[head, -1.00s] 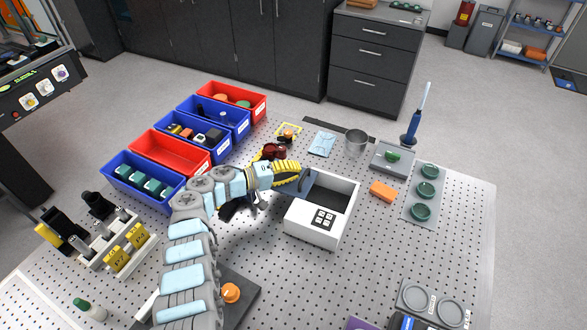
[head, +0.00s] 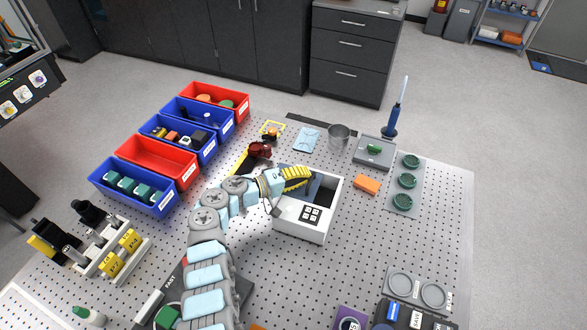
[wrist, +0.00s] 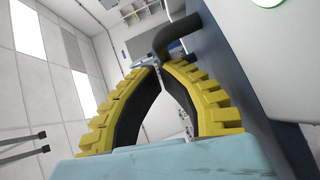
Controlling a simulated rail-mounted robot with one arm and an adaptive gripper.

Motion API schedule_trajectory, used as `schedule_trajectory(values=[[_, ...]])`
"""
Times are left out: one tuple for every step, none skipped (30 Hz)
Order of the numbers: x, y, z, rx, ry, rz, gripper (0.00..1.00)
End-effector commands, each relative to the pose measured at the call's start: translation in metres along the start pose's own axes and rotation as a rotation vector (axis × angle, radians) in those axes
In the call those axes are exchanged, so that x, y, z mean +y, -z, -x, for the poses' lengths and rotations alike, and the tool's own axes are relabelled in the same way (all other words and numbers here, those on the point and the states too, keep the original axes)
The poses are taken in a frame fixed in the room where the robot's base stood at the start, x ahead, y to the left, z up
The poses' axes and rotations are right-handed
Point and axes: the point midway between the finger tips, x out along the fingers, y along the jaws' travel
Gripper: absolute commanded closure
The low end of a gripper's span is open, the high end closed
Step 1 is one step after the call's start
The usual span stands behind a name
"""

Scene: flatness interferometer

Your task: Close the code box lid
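The white code box (head: 300,228) stands on the perforated bench in the head view, with a keypad on top (head: 311,214). Its blue-grey lid (head: 316,186) is open, raised at the left of the dark opening and partly hidden by my gripper. My gripper (head: 311,174) is at the lid, its yellow fingers pointing right. In the wrist view the fingertips (wrist: 158,63) come together and hold nothing I can make out. A dark bent bar (wrist: 182,35) lies just beyond them, beside a large dark-blue surface that looks like the lid (wrist: 222,62). Contact is unclear.
Red and blue bins (head: 157,163) line the left of the bench. An orange block (head: 367,184) and a grey plate with green rings (head: 404,201) lie right of the box. A metal cup (head: 339,138) stands behind it. The bench right of the box's front is clear.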

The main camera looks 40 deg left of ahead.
Motion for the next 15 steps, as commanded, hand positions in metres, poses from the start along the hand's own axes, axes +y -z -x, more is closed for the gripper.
schedule_trajectory(values=[[0.002, -0.006, -0.005, -0.001, -0.001, 0.002, 1.0], [0.003, -0.01, -0.009, -0.001, -0.001, 0.003, 1.0], [0.004, -0.014, -0.013, -0.001, 0.0, 0.003, 1.0], [0.005, -0.017, -0.016, -0.001, 0.0, 0.002, 1.0], [0.006, -0.019, -0.019, -0.001, -0.001, 0.0, 1.0], [0.008, -0.023, -0.023, -0.001, -0.002, -0.001, 1.0], [0.009, -0.026, -0.026, -0.002, -0.002, 0.0, 1.0], [0.009, -0.029, -0.028, -0.002, -0.002, 0.001, 1.0], [0.009, -0.032, -0.031, -0.002, -0.002, 0.003, 1.0], [0.009, -0.034, -0.033, -0.002, -0.001, 0.003, 1.0], [0.009, -0.035, -0.034, -0.002, -0.001, 0.003, 1.0], [0.01, -0.037, -0.035, -0.001, -0.001, 0.003, 1.0], [0.01, -0.037, -0.036, -0.001, -0.001, 0.003, 1.0], [0.01, -0.038, -0.036, -0.001, -0.001, 0.002, 1.0], [0.01, -0.038, -0.037, -0.001, -0.001, 0.002, 1.0]])
